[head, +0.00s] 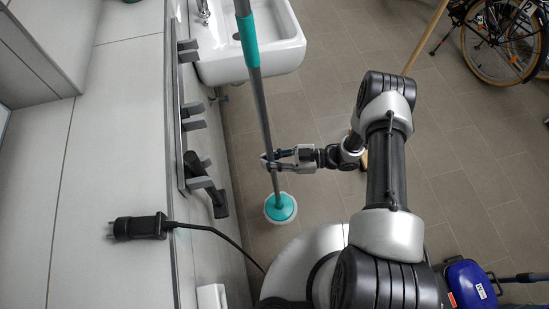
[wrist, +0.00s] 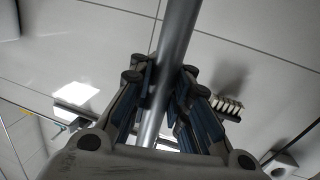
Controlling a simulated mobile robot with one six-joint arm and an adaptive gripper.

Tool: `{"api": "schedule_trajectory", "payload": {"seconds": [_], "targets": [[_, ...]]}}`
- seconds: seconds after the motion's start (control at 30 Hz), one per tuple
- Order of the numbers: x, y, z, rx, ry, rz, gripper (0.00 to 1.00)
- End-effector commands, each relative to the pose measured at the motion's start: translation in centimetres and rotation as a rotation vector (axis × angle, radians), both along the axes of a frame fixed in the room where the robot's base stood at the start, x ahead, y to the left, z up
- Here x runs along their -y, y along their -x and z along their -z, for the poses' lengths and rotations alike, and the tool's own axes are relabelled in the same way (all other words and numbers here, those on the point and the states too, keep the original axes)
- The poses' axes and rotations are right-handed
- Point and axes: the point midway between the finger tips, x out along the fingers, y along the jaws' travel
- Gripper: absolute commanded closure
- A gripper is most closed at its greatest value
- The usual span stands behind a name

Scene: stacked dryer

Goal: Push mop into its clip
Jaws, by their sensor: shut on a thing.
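The mop has a grey pole (head: 262,105) with a teal sleeve (head: 248,38) and a round teal and white head (head: 281,208) low near the floor. My gripper (head: 269,161) is shut on the pole a little above the head. In the wrist view the pole (wrist: 176,40) runs between the fingers of my gripper (wrist: 163,75). The pole leans slightly and stands apart from the wall, right of the rail (head: 181,100). Grey clips (head: 192,110) stick out from this rail. Which clip is the mop's, I cannot tell.
A white basin (head: 288,62) is on the wall behind the pole. A brush (wrist: 231,106) hangs at the rail. A black plug (head: 138,227) with a cable lies at left. A bicycle (head: 500,45), a wooden pole (head: 428,35) and a blue appliance (head: 468,285) stand right. Tiled floor between is clear.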

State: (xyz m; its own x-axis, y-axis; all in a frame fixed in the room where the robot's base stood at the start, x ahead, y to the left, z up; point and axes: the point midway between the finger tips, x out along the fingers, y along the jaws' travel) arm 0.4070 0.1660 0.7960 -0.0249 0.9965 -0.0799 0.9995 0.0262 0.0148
Motion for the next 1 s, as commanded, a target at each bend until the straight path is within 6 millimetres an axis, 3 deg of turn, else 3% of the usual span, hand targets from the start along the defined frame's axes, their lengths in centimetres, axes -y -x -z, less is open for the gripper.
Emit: {"api": "schedule_trajectory", "payload": {"seconds": [1.0], "targets": [[-10.6, 2.5, -0.1, 0.001, -0.002, -0.002, 1.0]]}}
